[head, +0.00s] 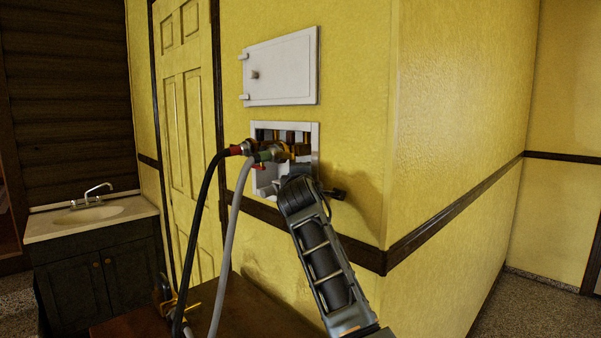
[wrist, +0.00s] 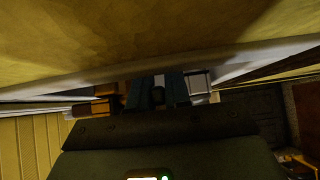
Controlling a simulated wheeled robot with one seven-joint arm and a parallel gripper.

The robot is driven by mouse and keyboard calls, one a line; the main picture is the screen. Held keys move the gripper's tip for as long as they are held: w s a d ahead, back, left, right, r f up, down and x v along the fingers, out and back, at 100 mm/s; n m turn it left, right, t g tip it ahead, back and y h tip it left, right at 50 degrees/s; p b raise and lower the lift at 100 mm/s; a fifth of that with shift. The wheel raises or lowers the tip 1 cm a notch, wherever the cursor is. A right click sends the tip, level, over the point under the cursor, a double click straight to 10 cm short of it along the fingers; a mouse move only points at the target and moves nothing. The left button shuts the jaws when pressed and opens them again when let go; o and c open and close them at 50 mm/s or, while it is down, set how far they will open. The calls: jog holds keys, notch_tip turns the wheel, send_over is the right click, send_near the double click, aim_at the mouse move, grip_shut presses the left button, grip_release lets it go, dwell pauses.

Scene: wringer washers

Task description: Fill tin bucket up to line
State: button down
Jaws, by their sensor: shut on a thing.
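In the head view, a white recessed box (head: 318,150) in the yellow wall holds brass valves (head: 300,150). A red fitting (head: 236,150) and a green fitting (head: 262,156) are in front of it. A black hose (head: 205,205) and a grey hose (head: 231,225) hang down from them. My arm reaches up to the box and hides its lower right part and my fingertips. In the wrist view, my gripper (wrist: 158,90) is shut on a small dark part (wrist: 158,97), seemingly in the valve box; which part is unclear. I see no tin bucket or fill line.
A white hinged door (head: 282,68) is above the box. A brown wooden surface (head: 245,310) lies below the hoses. A sink (head: 95,214) on a dark cabinet stands left of a yellow door (head: 188,120). The wall corner is right of my arm; floor beyond is clear.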

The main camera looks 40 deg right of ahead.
jog(key=c, duration=1.2)
grip_release()
jog(key=shift+o, duration=0.2)
jog(key=b+v, duration=0.1)
jog(key=v, duration=0.6)
jog(key=shift+s+a+b, duration=0.25)
jog(key=shift+b, duration=0.1)
jog(key=shift+f, duration=0.1)
